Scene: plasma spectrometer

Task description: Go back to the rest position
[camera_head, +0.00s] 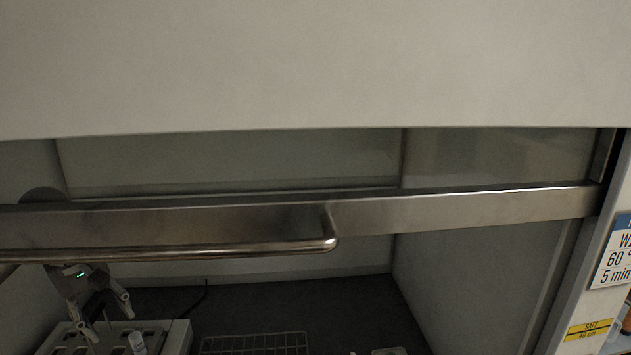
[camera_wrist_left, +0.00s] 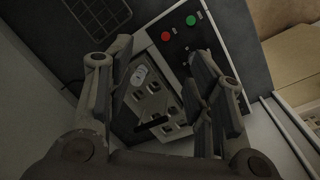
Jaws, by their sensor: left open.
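My left gripper (camera_head: 100,312) is at the lower left in the head view, behind the sash bar of the hood and pointing down. Its fingers are apart. In the left wrist view the left gripper (camera_wrist_left: 150,75) shows both fingers spread, with nothing held between them. Below it is a white block device (camera_wrist_left: 152,100) with several openings in its top, partly hidden by the fingers. A small vial with a white top (camera_wrist_left: 139,75) stands in it. The device (camera_head: 178,337) and the vial (camera_head: 137,343) also show at the lower left of the head view. My right gripper is not in view.
The metal sash frame (camera_head: 460,207) and its handle (camera_head: 200,251) cross the head view in front of the left arm. A wire rack (camera_head: 255,343) lies on the dark hood floor (camera_head: 350,295). The device panel has a red button (camera_wrist_left: 166,36) and a green button (camera_wrist_left: 191,20).

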